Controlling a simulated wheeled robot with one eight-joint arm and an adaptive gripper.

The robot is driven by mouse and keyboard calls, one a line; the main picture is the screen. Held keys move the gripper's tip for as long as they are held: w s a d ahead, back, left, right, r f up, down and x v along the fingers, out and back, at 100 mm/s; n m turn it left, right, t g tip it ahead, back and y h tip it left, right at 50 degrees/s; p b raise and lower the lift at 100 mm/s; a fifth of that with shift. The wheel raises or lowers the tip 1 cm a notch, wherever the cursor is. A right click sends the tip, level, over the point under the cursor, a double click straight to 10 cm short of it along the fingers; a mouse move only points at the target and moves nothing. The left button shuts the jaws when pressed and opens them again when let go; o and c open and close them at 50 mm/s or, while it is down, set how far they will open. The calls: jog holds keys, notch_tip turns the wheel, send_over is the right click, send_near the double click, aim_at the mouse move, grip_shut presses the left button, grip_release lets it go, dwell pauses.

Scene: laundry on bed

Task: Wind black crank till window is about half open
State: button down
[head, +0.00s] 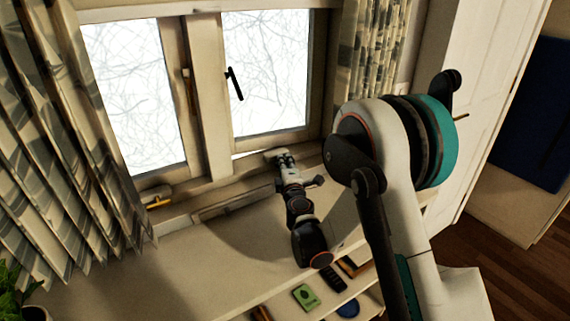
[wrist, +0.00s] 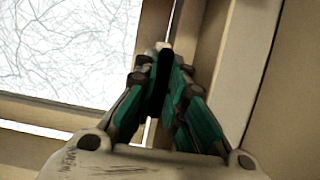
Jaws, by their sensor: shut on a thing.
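The window has two panes, and its right sash (head: 268,137) has a thin bright strip along its bottom edge, which suggests a narrow gap. A bright strip also shows below the sash (wrist: 50,110) in the wrist view. My gripper (head: 282,157) is down at the sill below the right pane. In the wrist view my gripper (wrist: 163,65) is shut on a dark upright piece between its green fingers, which looks like the black crank (wrist: 159,70). The crank's base and most of its length are hidden by the fingers.
A black handle (head: 235,84) sits on the right sash. A tan fitting with a yellow end (head: 157,196) lies on the sill at left. Curtains (head: 368,55) hang at both sides.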

dwell(0.4)
jog(key=c, duration=1.6)
grip_release()
jog(key=shift+c, duration=0.2)
jog(key=shift+s, duration=0.1)
jog(key=v, duration=0.7)
jog(key=shift+s, duration=0.2)
